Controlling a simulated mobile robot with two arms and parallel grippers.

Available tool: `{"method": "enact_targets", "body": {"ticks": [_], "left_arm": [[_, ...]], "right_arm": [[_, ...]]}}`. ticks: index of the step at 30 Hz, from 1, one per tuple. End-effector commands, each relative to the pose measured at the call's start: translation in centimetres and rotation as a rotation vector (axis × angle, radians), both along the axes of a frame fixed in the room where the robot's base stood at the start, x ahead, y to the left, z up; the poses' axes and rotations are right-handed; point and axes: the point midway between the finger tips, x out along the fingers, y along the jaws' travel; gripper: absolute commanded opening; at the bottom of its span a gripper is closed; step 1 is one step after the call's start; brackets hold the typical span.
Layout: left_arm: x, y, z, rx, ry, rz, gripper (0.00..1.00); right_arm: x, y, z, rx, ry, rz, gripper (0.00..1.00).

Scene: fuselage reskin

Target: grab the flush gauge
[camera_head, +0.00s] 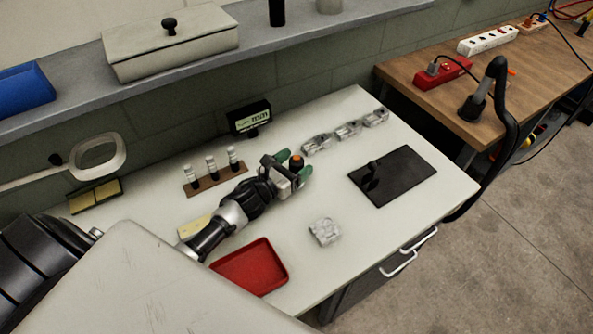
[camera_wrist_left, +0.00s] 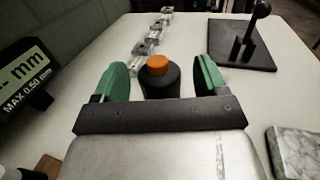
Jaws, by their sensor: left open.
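The flush gauge appears to be the small black cylinder with an orange top (camera_head: 297,161), standing upright on the white worktop; it also shows in the left wrist view (camera_wrist_left: 158,68). My left gripper (camera_head: 293,166) reaches in from the left with its green-padded fingers apart. In the left wrist view the two green fingers (camera_wrist_left: 160,82) stand on either side of the gauge, with visible gaps to it. The gauge's lower part is hidden behind the gripper body. My right gripper is not in view.
A sign reading "MAX 0.50 mm" (camera_head: 250,118) stands behind the gripper. A rack with vials (camera_head: 211,175), a red tray (camera_head: 251,270), a grey block (camera_head: 325,231), several metal parts (camera_head: 347,130) and a black plate with a handle (camera_head: 405,178) share the table (camera_head: 300,273).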

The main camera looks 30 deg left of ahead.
Motion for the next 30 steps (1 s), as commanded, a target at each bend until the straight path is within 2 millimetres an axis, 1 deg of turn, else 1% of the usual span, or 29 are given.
{"method": "enact_targets", "body": {"ticks": [1, 3, 10, 22, 23, 30], "left_arm": [[0.48, -0.13, 0.10, -0.001, -0.001, 0.000, 0.73], [0.75, -0.20, 0.00, -0.002, 0.001, 0.000, 0.73], [0.79, -0.23, -0.07, -0.001, 0.000, -0.001, 0.73], [0.77, -0.21, -0.06, 0.000, 0.000, 0.000, 0.12], [0.80, -0.22, 0.05, -0.001, -0.002, -0.001, 0.10], [0.81, -0.20, 0.11, 0.000, -0.002, -0.001, 0.10]], "right_arm": [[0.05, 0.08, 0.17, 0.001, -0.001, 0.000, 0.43], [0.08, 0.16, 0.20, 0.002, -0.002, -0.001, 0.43], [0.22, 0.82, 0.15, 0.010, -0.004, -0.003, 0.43], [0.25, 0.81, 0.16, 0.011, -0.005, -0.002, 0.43], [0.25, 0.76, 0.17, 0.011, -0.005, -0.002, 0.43], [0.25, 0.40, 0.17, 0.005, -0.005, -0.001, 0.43]]}}
